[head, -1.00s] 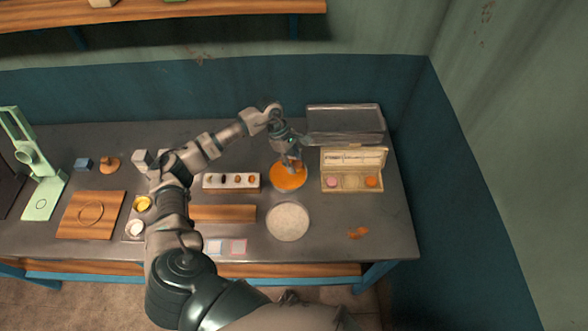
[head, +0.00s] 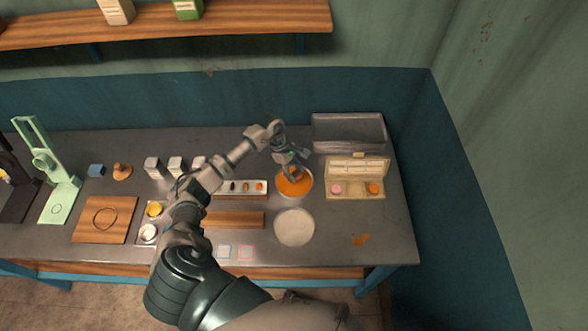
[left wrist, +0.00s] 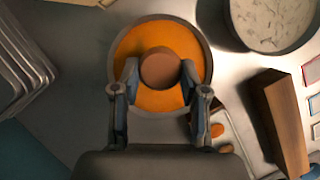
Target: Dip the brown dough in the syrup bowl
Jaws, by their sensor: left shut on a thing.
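The syrup bowl (head: 305,190) holds orange syrup and stands right of the middle of the counter. It also shows in the left wrist view (left wrist: 206,58). My left gripper (head: 294,174) is over the bowl. In the left wrist view my left gripper (left wrist: 160,72) is shut on the brown dough (left wrist: 160,68), a round brown piece between its two fingers, with orange syrup around it in the picture. I cannot tell whether the dough touches the syrup. In the head view the dough is hardly visible. My right gripper is not in view.
A bowl of pale contents (head: 294,227) stands in front of the syrup bowl. A white tray with several small pieces (head: 262,194) is to the left. An open beige box (head: 355,192) and a clear container (head: 348,132) are to the right.

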